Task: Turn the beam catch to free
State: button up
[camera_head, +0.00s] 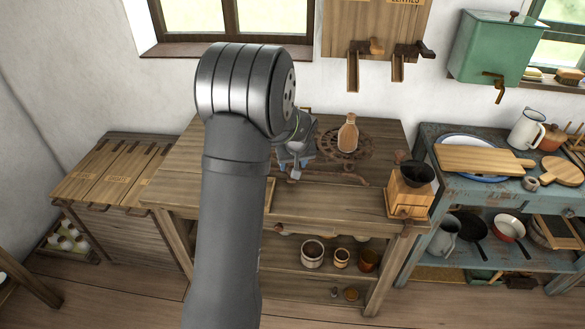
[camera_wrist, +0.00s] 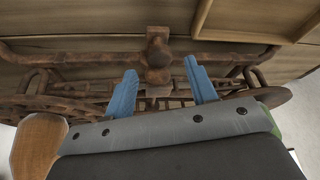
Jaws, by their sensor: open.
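A rusty iron beam (camera_wrist: 90,42) runs across the wrist view, with a blocky upright piece (camera_wrist: 158,58) at its middle that may be the catch; I cannot tell its setting. In the head view part of the rusty ironwork (camera_head: 335,177) shows on the wooden table, right of my gripper. My gripper's blue fingers (camera_wrist: 162,70) are open and spread to either side of the middle piece, with nothing visible held between them. I cannot tell whether they touch it. In the head view my gripper (camera_head: 295,162) is low over the table, partly hidden by my arm.
A wooden, bottle-shaped object (camera_head: 348,133) stands on a rusty round plate (camera_head: 367,146) close behind the ironwork. A coffee grinder (camera_head: 409,190) stands at the table's right corner. The table's left part (camera_head: 180,175) is bare. A blue-grey bench (camera_head: 432,142) stands to the right.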

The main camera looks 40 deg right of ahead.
aim_at(291, 168)
jog(key=shift+x, duration=1.6)
jog(key=c, duration=1)
jog(key=shift+o, duration=0.2)
jog(key=m, duration=0.2)
jog(key=m+h, duration=0.1)
jog(key=m, duration=0.1)
jog(key=shift+w+a+g+h, duration=0.1)
jog(key=shift+a+g+h, duration=0.05)
jog(key=shift+g+h, duration=0.2)
jog(key=shift+m+g+h, duration=0.25)
jog(key=shift+m+g, duration=0.6)
jog(key=shift+m, duration=1.35)
